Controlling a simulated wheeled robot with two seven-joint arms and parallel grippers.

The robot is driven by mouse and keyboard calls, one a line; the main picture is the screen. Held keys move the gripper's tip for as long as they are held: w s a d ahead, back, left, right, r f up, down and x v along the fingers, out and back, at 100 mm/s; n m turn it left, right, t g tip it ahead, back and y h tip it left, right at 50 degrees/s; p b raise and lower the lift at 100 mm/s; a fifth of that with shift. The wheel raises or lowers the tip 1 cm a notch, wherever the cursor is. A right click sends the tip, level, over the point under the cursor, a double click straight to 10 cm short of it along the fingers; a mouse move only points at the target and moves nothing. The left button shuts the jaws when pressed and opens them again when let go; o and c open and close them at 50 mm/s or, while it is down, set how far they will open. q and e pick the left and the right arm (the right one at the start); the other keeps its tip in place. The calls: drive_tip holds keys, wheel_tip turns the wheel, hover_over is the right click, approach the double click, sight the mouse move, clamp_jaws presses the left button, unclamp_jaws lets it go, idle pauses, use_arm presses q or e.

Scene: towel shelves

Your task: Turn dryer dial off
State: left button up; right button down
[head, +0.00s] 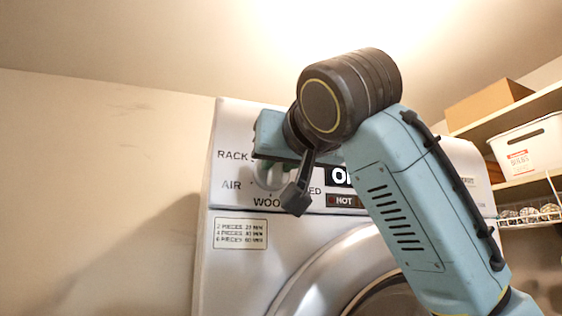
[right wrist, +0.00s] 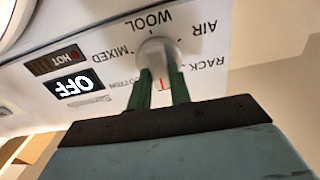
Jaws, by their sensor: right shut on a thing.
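The dryer (head: 236,270) is a white machine with a round door. Its dial (head: 268,178), a pale round knob, sits at the upper left of the front panel, mostly hidden by my right arm. In the right wrist view the dial (right wrist: 156,50) shows upside down, ringed by the words RACK, AIR, WOOL, MIXED and COTTON. My right gripper (right wrist: 160,72) is shut on the dial with its two green fingers; it also shows in the head view (head: 274,172). The display (right wrist: 73,86) reads OFF. My left gripper is not in view.
A small HOT display (right wrist: 58,60) is beside the OFF display. On the right, shelves hold a cardboard box (head: 487,107), a white bin (head: 530,145) and a wire basket (head: 530,218). The wall left of the dryer is bare.

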drive_tip(key=shift+f, duration=0.15)
idle(0.4)
drive_tip(key=c, duration=1.3)
unclamp_jaws()
drive_tip(key=shift+s, duration=0.15)
drive_tip(key=shift+s+d+b, duration=0.15)
drive_tip(key=shift+s+b, duration=0.15)
drive_tip(key=b+v, duration=0.4)
drive_tip(key=v, duration=0.8)
drive_tip(key=shift+s+b, duration=0.25)
drive_tip(key=shift+b, duration=0.1)
